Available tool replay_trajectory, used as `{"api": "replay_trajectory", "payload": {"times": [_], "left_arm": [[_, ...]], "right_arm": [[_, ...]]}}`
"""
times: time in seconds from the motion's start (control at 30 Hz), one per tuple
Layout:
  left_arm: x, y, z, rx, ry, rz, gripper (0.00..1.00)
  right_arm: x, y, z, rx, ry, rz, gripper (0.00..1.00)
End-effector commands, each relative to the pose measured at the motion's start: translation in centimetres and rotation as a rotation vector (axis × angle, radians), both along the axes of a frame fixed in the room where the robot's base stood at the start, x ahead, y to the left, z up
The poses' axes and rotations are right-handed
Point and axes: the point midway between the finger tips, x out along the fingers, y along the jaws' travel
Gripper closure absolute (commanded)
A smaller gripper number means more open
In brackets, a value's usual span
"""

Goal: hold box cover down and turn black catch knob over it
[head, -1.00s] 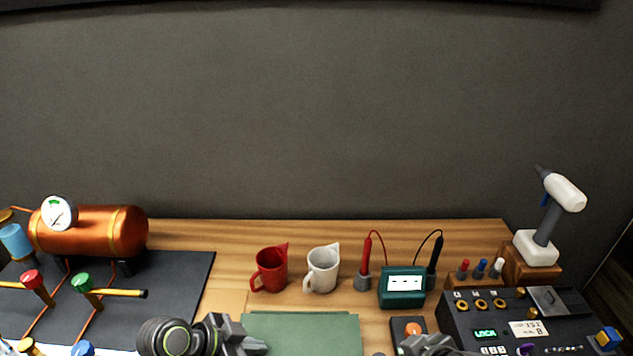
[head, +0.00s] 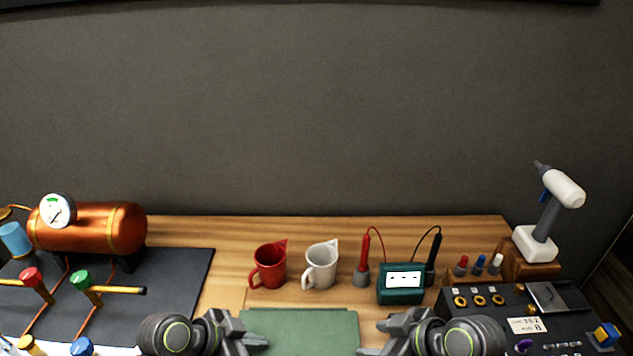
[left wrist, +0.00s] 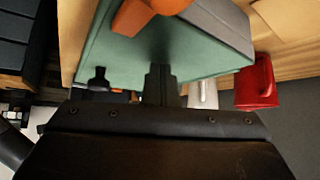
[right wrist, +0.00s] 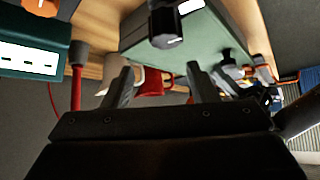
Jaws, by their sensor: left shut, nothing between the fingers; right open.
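I cannot tell which part is the cover.
A copper boiler (head: 95,230) is at left, a dark control panel (head: 575,318) at right. Bare wood lies along the back.

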Motion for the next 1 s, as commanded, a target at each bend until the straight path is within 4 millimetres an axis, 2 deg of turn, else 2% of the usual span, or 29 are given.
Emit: {"api": "replay_trajectory", "payload": {"times": [0.57,0.9,1.0], "left_arm": [[-0.06,0.03,-0.11,0.001,0.004,0.000,1.00],[-0.06,0.04,-0.11,0.001,0.003,-0.001,1.00],[-0.05,0.03,-0.12,0.001,0.003,-0.001,1.00]], "right_arm": [[-0.06,0.31,-0.10,-0.005,0.002,0.369,0.47],[-0.23,0.66,-0.07,-0.004,0.002,0.662,0.47],[-0.34,0.69,-0.10,-0.002,0.001,0.695,0.47]]}}
